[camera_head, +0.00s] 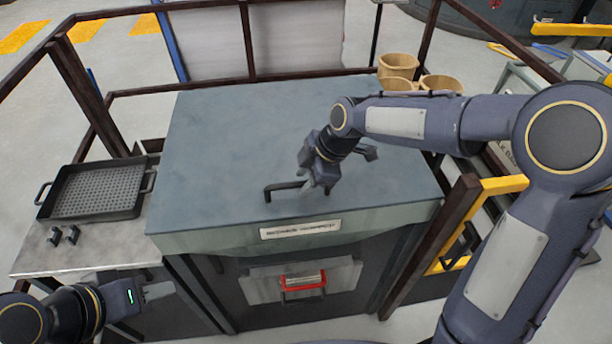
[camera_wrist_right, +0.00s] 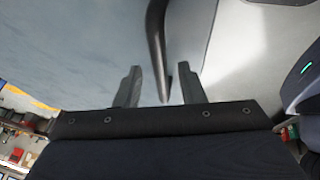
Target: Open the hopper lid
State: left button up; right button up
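The hopper lid (camera_head: 230,130) is a large blue-grey cover that looks shut on the hopper. Its dark bar handle (camera_head: 282,188) is near the front edge, above a white label plate. My right gripper (camera_head: 308,185) is over the lid at the handle's right end and hides part of it. In the right wrist view, the fingers (camera_wrist_right: 160,88) are apart, with the handle (camera_wrist_right: 156,40) reaching into the gap between them; I see room on both sides of it. My left gripper (camera_head: 155,292) is low at the left, away from the lid; its finger opening is unclear.
A black perforated tray (camera_head: 97,193) is on a metal side table (camera_head: 40,258) at the left, near two small dark brackets. Tan buckets (camera_head: 398,66) stand behind the lid's right corner. Dark brown rails (camera_head: 247,40) surround the hopper. A red-handled panel (camera_head: 303,284) is below the lid.

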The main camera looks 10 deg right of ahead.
grip_shut()
dwell(0.3)
